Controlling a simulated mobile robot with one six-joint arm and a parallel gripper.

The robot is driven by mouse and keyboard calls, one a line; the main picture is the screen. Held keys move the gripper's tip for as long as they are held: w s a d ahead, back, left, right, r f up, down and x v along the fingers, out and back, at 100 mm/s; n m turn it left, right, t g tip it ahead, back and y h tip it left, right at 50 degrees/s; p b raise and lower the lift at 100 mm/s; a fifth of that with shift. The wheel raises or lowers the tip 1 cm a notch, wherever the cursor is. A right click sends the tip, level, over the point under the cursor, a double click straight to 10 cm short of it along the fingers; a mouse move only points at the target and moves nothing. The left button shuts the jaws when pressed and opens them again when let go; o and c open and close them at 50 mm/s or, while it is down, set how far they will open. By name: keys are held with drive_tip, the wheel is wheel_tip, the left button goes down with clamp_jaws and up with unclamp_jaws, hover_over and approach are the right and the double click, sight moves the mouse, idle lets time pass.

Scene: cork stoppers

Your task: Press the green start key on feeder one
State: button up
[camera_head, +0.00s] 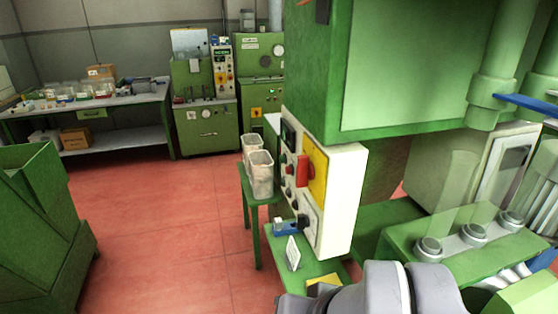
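A pale control box (341,203) is mounted on the near green machine (322,60), right of centre. Its narrow-angled face carries a dark display (289,134), several small round buttons and a red rotary switch (304,171) on a yellow plate (318,175). The face is seen at a steep slant, so I cannot make out a green key or any label naming feeder one. Part of my grey-white arm shows at the bottom, right of centre, in front of the machine. My gripper is not in view.
Two clear containers (261,176) stand on a small green stand left of the box. A green bin (35,225) is at left. A cluttered workbench (130,92) and green machines (207,125) stand at the back. Red floor (170,210) between is clear.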

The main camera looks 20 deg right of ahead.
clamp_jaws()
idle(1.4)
